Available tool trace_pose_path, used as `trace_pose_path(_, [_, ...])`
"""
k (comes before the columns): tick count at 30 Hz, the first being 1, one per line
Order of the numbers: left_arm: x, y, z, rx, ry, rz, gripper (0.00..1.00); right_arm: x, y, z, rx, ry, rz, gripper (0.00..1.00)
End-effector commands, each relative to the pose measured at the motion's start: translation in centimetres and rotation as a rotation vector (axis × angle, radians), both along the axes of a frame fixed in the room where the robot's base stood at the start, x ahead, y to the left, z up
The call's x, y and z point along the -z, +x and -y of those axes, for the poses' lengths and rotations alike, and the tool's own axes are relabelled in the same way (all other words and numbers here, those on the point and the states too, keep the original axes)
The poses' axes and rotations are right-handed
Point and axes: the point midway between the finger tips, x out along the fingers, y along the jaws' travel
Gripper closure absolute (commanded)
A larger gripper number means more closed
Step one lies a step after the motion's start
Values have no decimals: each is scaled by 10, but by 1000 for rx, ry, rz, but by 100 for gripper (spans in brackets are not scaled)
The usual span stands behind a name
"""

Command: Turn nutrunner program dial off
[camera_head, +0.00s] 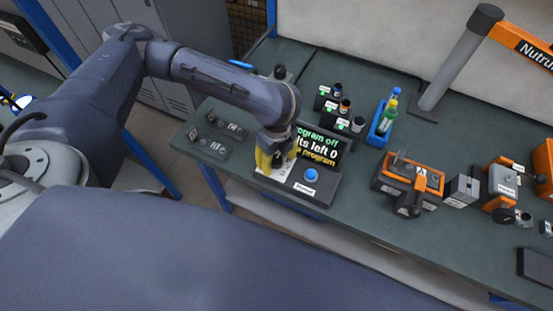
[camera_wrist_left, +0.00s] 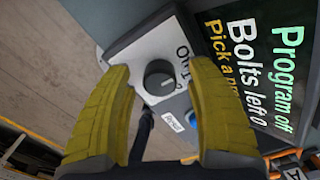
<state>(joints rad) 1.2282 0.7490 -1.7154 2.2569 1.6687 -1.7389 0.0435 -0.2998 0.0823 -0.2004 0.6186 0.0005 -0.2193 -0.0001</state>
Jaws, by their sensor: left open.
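The nutrunner program dial (camera_wrist_left: 159,77) is a dark round knob on a pale plate, seen in the left wrist view. My left gripper (camera_wrist_left: 160,100) has yellow fingers, open, one on each side of the dial in that view; I cannot tell whether they touch it. In the head view my left gripper (camera_head: 273,160) is over the left part of the control box and hides the dial. The box's display (camera_head: 318,147) reads "Program off", "Bolts left 0" and a line about picking a program; the display (camera_wrist_left: 262,60) also shows in the wrist view. My right gripper is not in view.
A blue button (camera_head: 310,175) is on the box's right part. Small switches (camera_head: 215,133) lie left of it, and labelled bins (camera_head: 338,112) stand behind. A blue bottle holder (camera_head: 382,125) and an orange fixture (camera_head: 408,182) stand to the right on the bench.

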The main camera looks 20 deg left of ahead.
Motion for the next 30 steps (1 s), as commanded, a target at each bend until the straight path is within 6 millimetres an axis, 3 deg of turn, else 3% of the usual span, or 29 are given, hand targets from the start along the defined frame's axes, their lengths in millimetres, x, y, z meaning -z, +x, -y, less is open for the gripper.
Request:
trace_pose_path(18, [-88, 0, 0, 1, 0, 4, 44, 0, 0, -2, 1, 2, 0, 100])
trace_pose_path(30, [-114, 0, 0, 0, 0, 0, 44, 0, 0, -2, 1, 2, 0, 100])
